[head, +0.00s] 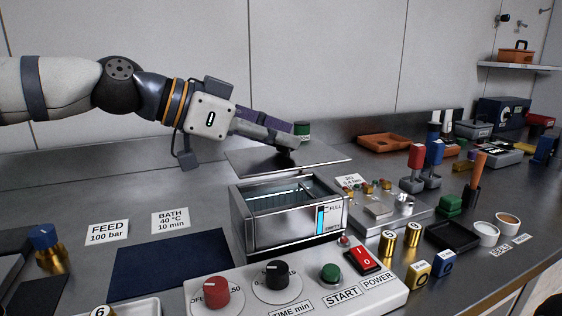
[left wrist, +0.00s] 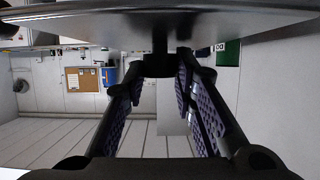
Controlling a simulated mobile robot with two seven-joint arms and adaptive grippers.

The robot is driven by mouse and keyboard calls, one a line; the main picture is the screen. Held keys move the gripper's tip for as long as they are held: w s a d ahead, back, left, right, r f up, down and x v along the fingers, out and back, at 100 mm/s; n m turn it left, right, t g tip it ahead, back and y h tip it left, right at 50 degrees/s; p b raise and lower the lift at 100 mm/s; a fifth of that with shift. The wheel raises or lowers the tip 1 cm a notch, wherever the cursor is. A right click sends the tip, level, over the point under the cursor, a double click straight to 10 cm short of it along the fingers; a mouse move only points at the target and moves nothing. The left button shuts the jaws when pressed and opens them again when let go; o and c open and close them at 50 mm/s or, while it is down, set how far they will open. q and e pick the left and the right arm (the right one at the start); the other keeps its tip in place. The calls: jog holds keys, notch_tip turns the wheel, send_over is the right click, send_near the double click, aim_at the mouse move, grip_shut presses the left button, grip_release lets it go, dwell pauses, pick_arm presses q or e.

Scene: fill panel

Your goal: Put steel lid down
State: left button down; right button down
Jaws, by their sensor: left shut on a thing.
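The steel lid (head: 316,158) is a flat plate with a dark knob on top. It is held roughly level behind and above the steel bath (head: 288,218), which stands open with liquid showing inside. My left gripper (head: 288,149) comes in from the left and is shut on the lid's knob. In the left wrist view the lid (left wrist: 90,25) spans the top of the picture, and the gripper fingers (left wrist: 160,85) close around the dark knob. Whether the lid touches the counter behind the bath cannot be told. My right gripper is not in view.
A control panel (head: 250,300) with knobs and switches stands in front of the bath. A dark blue mat (head: 170,272) lies empty on the counter to its left. A steel fixture (head: 385,208) stands close on the right. An orange tray (head: 384,142) lies at the back right.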

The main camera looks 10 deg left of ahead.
aim_at(273, 155)
pick_arm(q)
jog(key=f, duration=0.2)
jog(key=w+f, duration=0.1)
jog(key=f, duration=0.1)
jog(key=shift+r, duration=0.1)
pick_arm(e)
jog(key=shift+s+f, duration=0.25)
pick_arm(q)
jog(key=shift+s, duration=0.1)
jog(key=shift+f, duration=0.65)
jog(key=c, duration=1.3)
grip_release()
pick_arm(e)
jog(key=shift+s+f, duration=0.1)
